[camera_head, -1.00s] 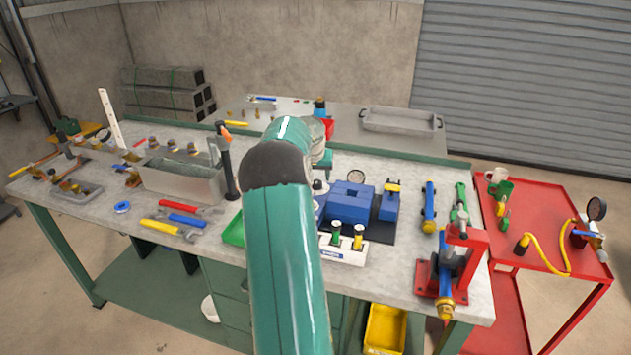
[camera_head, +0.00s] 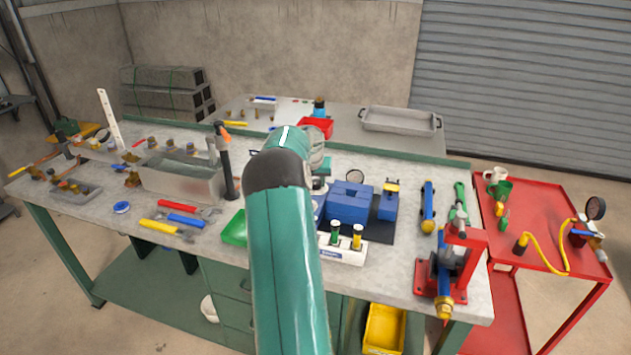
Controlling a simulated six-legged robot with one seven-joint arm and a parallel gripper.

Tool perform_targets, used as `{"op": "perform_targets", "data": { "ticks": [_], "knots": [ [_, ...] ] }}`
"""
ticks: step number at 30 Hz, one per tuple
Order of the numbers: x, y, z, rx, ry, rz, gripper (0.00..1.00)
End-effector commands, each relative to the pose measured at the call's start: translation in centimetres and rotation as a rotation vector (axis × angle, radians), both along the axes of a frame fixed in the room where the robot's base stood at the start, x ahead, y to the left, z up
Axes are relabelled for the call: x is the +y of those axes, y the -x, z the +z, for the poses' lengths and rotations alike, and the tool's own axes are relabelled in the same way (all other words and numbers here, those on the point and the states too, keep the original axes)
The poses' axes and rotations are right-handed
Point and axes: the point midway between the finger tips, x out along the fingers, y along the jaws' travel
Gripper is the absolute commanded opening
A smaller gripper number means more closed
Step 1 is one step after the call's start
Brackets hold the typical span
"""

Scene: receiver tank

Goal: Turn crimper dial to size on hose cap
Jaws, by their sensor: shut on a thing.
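A blue block-shaped unit (camera_head: 349,201), which looks like the crimper, stands on a dark mat near the middle of the bench. My gripper (camera_head: 321,183) is at its left end, largely hidden behind my teal arm. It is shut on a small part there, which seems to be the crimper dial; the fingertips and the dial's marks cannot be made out. Any size on a hose cap is too small to read.
A white holder (camera_head: 342,253) with green and yellow pieces stands in front of the blue unit. A green tray (camera_head: 235,228) lies left of my arm. A hammer (camera_head: 226,165) stands upright beside a grey bin (camera_head: 180,182). A red cart (camera_head: 540,215) is at the right.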

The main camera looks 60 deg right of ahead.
Motion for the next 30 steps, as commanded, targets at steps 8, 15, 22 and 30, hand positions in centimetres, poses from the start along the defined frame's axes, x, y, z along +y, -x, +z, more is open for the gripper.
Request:
{"op": "perform_targets", "data": {
  "ticks": [8, 15, 22, 30],
  "knots": [
    [0.00, -0.14, 0.05, 0.003, 0.002, -0.074, 0.11],
    [0.04, -0.35, -0.02, 0.003, 0.002, -0.239, 0.11],
    [0.01, -0.51, -0.05, 0.003, 0.001, -0.452, 0.11],
    [-0.10, -0.67, -0.08, 0.003, 0.001, -0.705, 0.11]
  ]
}}
